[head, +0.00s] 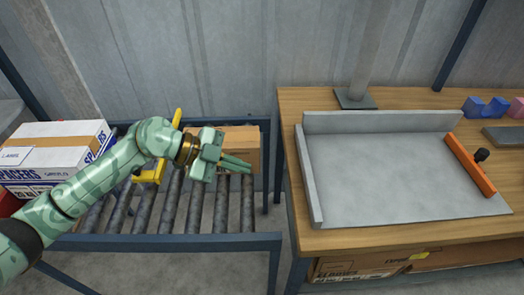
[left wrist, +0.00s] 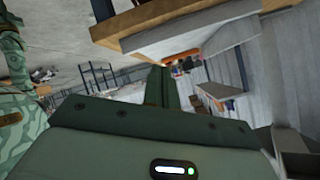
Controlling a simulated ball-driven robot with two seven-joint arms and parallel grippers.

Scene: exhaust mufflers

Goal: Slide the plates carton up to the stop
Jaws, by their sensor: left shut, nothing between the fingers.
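A brown carton (head: 240,142) sits at the back right of the roller conveyor (head: 150,205), partly hidden behind my left gripper; no label shows on it, so I cannot confirm it is the plates carton. A yellow bracket or bar (head: 177,122) stands on the rollers to its left, partly covered by my arm; I cannot tell if it is the stop. My left gripper (head: 248,166) is shut and empty, in front of the brown carton; I cannot tell if they touch. Its closed fingers also show in the left wrist view (left wrist: 156,86). My right gripper is out of view.
A white carton (head: 45,140) marked SPACERS is at the conveyor's left. A wooden bench (head: 390,237) at the right carries a grey tray (head: 390,180) with an orange bar (head: 470,165). Another carton (head: 350,268) is under the bench. Front rollers are clear.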

